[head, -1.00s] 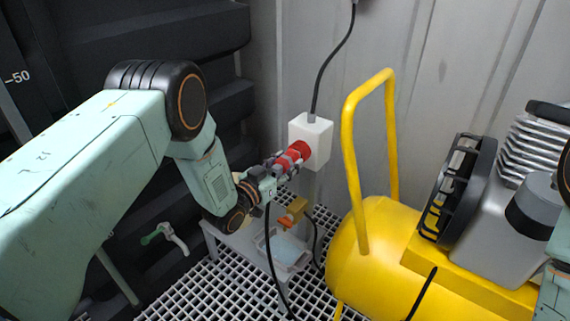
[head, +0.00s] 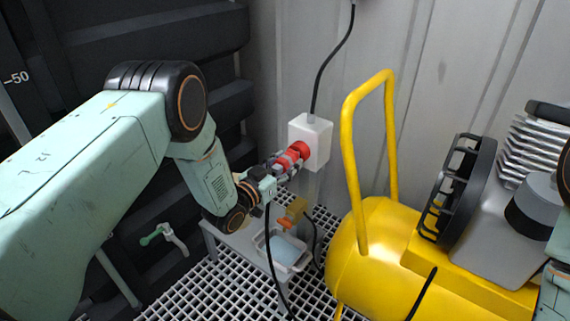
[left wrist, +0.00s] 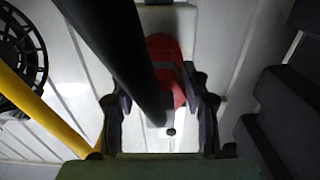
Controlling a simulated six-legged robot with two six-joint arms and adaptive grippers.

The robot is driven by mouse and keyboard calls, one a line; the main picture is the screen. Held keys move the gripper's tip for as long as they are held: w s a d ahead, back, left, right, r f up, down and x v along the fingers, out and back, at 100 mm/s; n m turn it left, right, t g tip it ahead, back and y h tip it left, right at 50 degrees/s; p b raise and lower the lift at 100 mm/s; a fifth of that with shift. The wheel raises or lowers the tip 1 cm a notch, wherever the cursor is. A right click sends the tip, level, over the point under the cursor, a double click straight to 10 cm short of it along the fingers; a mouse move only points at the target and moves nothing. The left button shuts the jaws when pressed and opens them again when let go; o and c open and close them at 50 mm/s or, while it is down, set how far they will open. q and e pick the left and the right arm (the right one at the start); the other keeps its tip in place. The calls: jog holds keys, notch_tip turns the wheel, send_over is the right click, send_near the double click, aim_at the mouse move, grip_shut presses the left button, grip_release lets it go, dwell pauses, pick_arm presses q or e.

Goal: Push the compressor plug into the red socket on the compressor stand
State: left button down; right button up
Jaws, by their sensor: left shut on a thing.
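The white box (head: 312,141) on a post carries the red socket (head: 300,149), which faces my left arm. My left gripper (head: 284,162) is shut on the red compressor plug (head: 287,161), close in front of the socket and roughly in line with it. Plug and socket look nearly continuous; I cannot tell how deep the plug sits. In the left wrist view, my left gripper's fingers (left wrist: 162,108) stand either side of red parts (left wrist: 166,62), with the white box (left wrist: 170,20) behind. The plug's black cable (left wrist: 115,50) covers much of that view. My right gripper is not in view.
The yellow compressor (head: 375,245) with its upright handle (head: 350,150) stands right of the socket. A low bench with a clear tray (head: 283,252) and an orange-brown item (head: 295,210) is below the gripper. A black cable (head: 330,65) runs up from the box.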

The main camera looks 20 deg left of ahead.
pick_arm(q)
jog(key=shift+w+d, duration=0.15)
jog(key=shift+w, duration=0.3)
jog(key=c, duration=0.6)
grip_release()
jog(key=v, duration=1.2)
jog(key=s+f+n+g+y, duration=0.4)
jog(key=s+f+g, duration=0.5)
jog(key=s+f, duration=0.5)
jog(key=s+r+g+y+p, duration=0.1)
jog(key=s+g+p, duration=0.3)
jog(key=s, duration=1.9)
jog(key=g+y, duration=0.1)
jog(key=g, duration=0.3)
jog(key=shift+s+r+p, duration=0.2)
jog(key=shift+s+p, duration=0.1)
jog(key=shift+s, duration=0.1)
